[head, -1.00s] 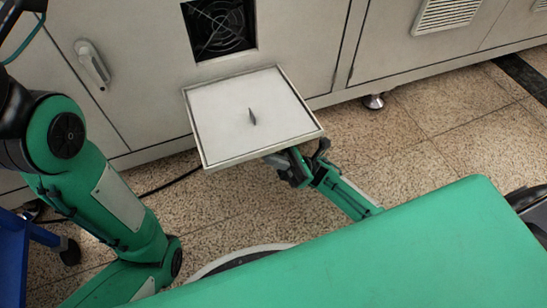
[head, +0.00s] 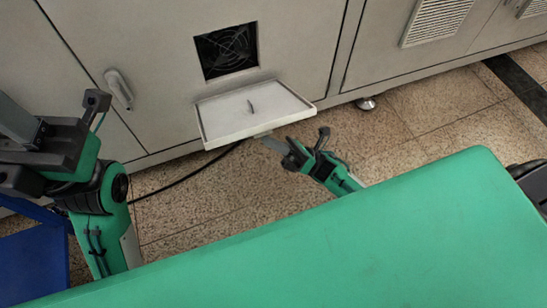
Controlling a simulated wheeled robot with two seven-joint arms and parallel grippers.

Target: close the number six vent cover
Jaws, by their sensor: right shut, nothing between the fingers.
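The vent cover (head: 228,118) is a pale, shallow square panel with a raised rim and a small dark tab on its upward face. It stands out from the cabinet below a dark square opening (head: 227,50) with a fan behind a grille. No number can be read on it. My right gripper (head: 264,138) is shut and empty, its grey tip at the underside of the cover's near edge; whether it touches cannot be told. My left gripper (head: 14,118) is at the left, apart from the cover, its jaws unclear.
The pale cabinet front (head: 300,40) has a door handle (head: 119,89) left of the opening and a slatted vent (head: 436,20) at the right. A black cable (head: 190,176) lies on the tiled floor. A blue object (head: 35,260) stands at the lower left. The floor right of my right gripper is clear.

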